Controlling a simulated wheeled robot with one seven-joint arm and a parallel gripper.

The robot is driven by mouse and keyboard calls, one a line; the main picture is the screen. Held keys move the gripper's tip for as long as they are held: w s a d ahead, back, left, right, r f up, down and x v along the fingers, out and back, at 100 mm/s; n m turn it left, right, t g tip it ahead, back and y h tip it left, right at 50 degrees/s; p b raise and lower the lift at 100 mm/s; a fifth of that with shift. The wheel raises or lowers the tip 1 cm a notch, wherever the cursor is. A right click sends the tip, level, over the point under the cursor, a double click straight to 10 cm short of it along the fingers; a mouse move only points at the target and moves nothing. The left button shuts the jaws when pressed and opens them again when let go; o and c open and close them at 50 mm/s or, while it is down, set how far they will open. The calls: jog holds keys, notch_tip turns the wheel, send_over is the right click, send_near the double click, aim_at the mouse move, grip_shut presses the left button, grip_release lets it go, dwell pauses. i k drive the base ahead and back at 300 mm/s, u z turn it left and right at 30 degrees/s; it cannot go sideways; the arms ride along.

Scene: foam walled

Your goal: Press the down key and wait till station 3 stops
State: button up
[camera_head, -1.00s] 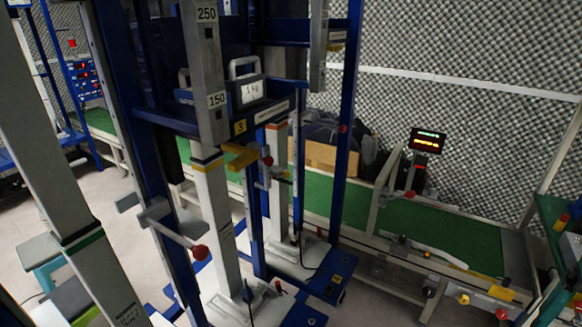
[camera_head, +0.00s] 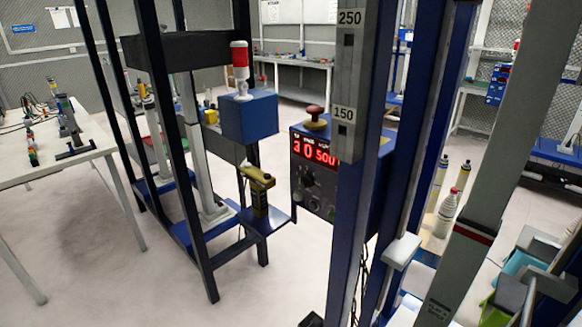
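My gripper is in neither view. A blue control box (camera_head: 322,172) with a red lit display (camera_head: 313,150) reading about "3 0 500" stands right of the middle. It has dark knobs below the display and a red mushroom button (camera_head: 315,112) on top. A yellow-topped dark device (camera_head: 258,185) stands on a small blue shelf left of the box; its keys are too small to read. I cannot make out a down key. A grey upright (camera_head: 347,75) marked 250 and 150 stands in front of the box. No station number 3 label shows now.
A blue box with a red and white lamp (camera_head: 240,68) is mounted on the dark frame. A white table (camera_head: 45,165) with tools is at the left. Pale floor (camera_head: 160,290) is clear at the lower left.

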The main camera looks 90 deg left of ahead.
aim_at(314, 206)
jog(key=u, duration=2.55)
